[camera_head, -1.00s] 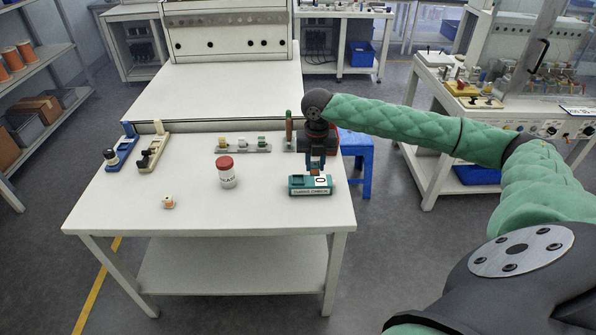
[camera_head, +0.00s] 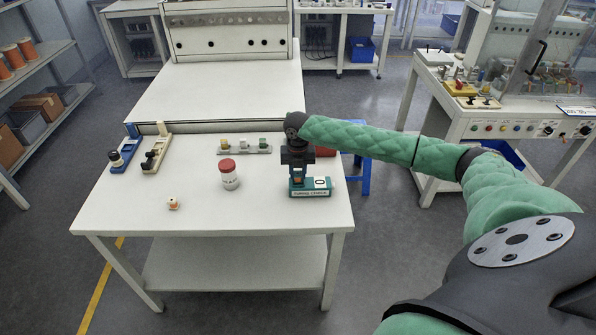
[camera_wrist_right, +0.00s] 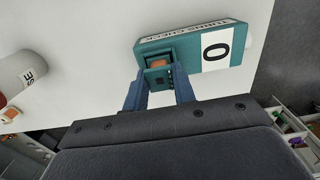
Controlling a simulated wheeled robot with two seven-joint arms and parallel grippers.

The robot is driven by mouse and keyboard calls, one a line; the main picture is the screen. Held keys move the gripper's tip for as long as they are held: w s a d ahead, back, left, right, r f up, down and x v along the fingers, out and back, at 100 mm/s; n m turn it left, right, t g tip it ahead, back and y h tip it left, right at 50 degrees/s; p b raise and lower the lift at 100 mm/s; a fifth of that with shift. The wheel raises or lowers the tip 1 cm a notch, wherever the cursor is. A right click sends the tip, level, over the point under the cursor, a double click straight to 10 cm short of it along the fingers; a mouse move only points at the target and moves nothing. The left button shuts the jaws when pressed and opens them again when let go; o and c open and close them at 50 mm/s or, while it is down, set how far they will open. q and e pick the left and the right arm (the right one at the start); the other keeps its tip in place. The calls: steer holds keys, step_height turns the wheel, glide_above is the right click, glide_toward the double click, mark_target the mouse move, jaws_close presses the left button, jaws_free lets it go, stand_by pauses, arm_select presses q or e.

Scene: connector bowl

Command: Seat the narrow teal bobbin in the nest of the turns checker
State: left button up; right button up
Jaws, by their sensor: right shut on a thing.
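The turns checker (camera_head: 322,193) is a teal box with a white display reading 0, near the table's right front corner. My right gripper (camera_head: 297,179) points down over its left part. In the right wrist view, the blue fingers (camera_wrist_right: 159,88) are shut on the narrow teal bobbin (camera_wrist_right: 158,77), with orange showing beside its teal end. The bobbin is at the checker's nest end, next to the display. The nest is mostly hidden, and I cannot tell whether the bobbin is fully down in it. My left gripper is out of view.
A white jar with a red lid (camera_head: 229,175) stands left of the checker. A small white and orange bobbin (camera_head: 173,204) is at the front left. A grey rack (camera_head: 245,151) holds small spools behind. Blue (camera_head: 125,158) and cream (camera_head: 154,156) stands are at left. The front middle is clear.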

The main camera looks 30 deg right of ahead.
mark_target(298, 173)
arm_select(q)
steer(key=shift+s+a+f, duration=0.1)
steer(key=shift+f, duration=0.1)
arm_select(e)
steer(key=shift+f, duration=0.25)
steer(key=o, duration=0.9)
steer(key=shift+f, duration=0.1)
steer(key=shift+o, duration=0.2)
steer(key=shift+r, duration=0.2)
steer(key=shift+r+b, duration=0.3)
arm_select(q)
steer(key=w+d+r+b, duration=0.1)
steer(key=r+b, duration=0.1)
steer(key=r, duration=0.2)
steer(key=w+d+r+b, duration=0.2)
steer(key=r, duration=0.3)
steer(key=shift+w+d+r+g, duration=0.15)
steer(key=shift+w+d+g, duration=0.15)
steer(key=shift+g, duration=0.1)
arm_select(e)
step_height(298, 173, up, 11)
steer(key=shift+r, duration=0.15)
